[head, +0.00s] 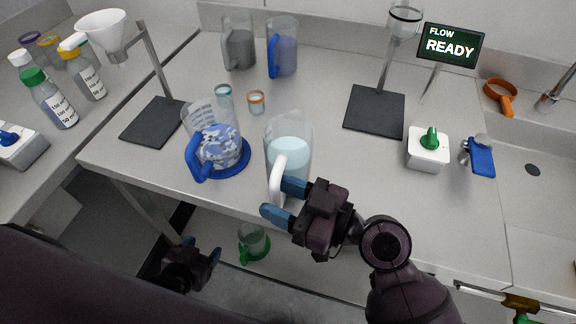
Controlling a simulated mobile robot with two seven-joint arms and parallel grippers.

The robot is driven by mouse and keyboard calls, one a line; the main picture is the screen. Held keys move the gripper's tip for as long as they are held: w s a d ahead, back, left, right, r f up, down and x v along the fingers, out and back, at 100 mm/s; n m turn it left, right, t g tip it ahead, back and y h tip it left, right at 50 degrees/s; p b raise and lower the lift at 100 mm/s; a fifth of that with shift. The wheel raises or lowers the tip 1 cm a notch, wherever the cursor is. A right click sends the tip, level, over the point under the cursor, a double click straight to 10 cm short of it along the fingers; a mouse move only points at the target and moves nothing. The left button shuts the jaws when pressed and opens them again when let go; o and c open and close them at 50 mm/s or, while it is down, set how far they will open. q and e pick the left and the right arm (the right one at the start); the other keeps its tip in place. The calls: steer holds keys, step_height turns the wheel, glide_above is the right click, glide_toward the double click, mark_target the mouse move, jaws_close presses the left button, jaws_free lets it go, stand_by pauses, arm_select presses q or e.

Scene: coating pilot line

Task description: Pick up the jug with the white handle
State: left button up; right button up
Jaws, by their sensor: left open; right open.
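The jug with the white handle (290,147) stands upright near the front edge of the table, holding pale blue liquid. Its white handle (278,177) faces the front. My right gripper (280,201) is open, its blue-tipped fingers at the lower part of the handle, one on each side in the picture. Whether they touch it, I cannot tell. My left gripper (203,250) is open and empty, low in front of the table and away from the jug.
A blue-handled jug (216,136) on a blue base stands close left of it. Two more jugs, a grey one (239,48) and a blue-handled one (282,55), stand at the back. Small cups, a funnel stand (152,121) and a green-knobbed box (428,149) are around. A green-handled jug (254,240) is below.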

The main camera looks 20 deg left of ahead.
steer(key=shift+w+a, duration=0.2)
steer(key=shift+a, duration=0.6)
steer(key=shift+w+a, duration=0.15)
steer(key=shift+a, duration=0.6)
jaws_close()
